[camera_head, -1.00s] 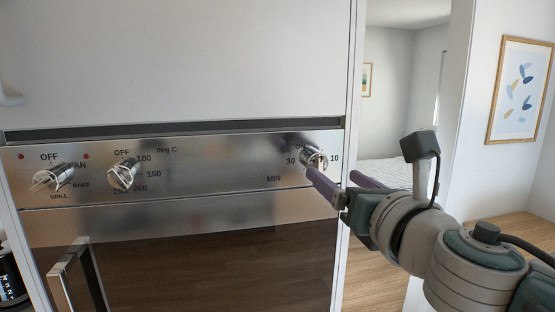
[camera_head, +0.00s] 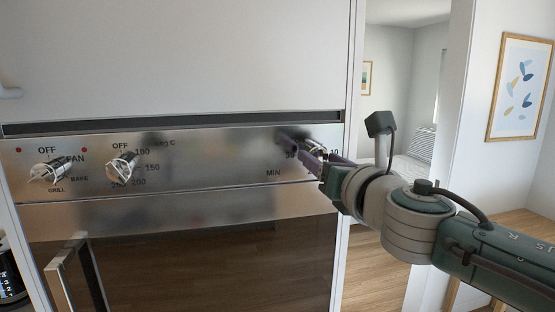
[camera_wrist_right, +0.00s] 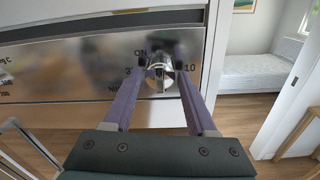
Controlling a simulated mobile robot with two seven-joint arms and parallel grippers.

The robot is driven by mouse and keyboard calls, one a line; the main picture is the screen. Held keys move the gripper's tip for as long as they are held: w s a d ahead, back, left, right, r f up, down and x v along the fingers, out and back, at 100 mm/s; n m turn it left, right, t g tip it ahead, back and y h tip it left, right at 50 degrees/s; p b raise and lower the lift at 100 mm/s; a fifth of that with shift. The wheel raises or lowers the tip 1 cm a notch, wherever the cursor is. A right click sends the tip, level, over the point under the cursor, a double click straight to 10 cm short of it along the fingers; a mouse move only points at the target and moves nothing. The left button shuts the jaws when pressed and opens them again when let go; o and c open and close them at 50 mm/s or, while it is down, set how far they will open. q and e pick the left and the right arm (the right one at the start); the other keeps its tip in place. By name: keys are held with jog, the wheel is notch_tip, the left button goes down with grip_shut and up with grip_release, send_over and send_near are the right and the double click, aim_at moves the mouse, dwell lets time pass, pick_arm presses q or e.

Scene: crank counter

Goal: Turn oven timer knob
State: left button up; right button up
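The oven timer knob (camera_wrist_right: 158,76) is a shiny metal knob at the right end of the steel control panel, with "ON", "10" and "MIN" marks around it. In the head view the knob is mostly hidden behind my right gripper (camera_head: 306,150). In the right wrist view the two purple fingers of my right gripper (camera_wrist_right: 160,80) stand open, one on each side of the knob. A narrow gap seems to show beside the knob; firm contact cannot be made out. My left gripper is out of view.
Two other knobs, the function knob (camera_head: 50,171) and the temperature knob (camera_head: 122,167), sit at the panel's left. The oven door handle (camera_head: 66,262) sticks out at lower left. Right of the oven is a doorway with a bed (camera_wrist_right: 252,76) beyond.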

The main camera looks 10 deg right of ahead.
grip_shut()
jog(key=shift+m, duration=0.3)
jog(key=shift+a+f+m+h+b, duration=0.15)
jog(key=shift+m+b, duration=1)
jog(key=shift+m, duration=7.7)
jog(key=shift+d+m+h+b, duration=0.15)
jog(key=shift+m+b, duration=1)
jog(key=shift+m, duration=7.7)
